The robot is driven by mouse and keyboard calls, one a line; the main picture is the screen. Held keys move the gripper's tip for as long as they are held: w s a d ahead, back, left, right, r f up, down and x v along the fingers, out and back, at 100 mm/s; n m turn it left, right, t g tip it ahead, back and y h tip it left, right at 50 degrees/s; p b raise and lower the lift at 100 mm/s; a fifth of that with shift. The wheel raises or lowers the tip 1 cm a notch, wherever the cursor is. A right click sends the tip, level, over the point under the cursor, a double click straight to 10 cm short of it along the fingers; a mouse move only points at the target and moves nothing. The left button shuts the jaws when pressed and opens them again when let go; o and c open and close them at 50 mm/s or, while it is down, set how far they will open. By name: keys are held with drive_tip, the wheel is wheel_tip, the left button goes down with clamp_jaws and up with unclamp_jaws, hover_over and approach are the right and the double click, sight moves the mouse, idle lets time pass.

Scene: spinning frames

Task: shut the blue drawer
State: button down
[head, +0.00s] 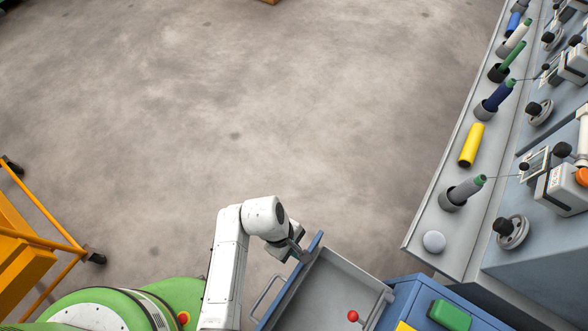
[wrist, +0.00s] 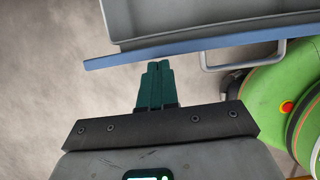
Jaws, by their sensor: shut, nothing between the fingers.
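The blue drawer stands open from a blue cabinet (head: 402,297) at the bottom of the head view. Its grey tray (head: 325,290) and blue front (head: 312,247) show, with a grey bar handle (head: 262,297) on the front. In the wrist view, the blue front (wrist: 215,42) runs across the top and the handle (wrist: 245,65) is right of the fingers. My gripper (head: 301,254) is at the far end of the front, on its outer side. Its teal fingers (wrist: 158,64) are shut and empty, tips very close to the front; I cannot tell whether they touch.
A red knob-like thing (head: 352,315) shows at the drawer's tray. A green box (head: 449,315) lies on the cabinet. A grey machine bench (head: 430,215) with several spools runs along the right. An orange cart (head: 40,240) stands at left. The floor (head: 230,110) beyond is clear.

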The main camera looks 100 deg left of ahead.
drive_tip(key=w+d+p, duration=0.2)
drive_tip(key=w+d, duration=0.2)
drive_tip(key=w, duration=0.4)
drive_tip(key=w+d+p, duration=0.3)
drive_tip(key=w+d, duration=0.1)
drive_tip(key=w, duration=0.5)
drive_tip(key=shift+d+p, duration=0.2)
drive_tip(key=shift+p, duration=0.15)
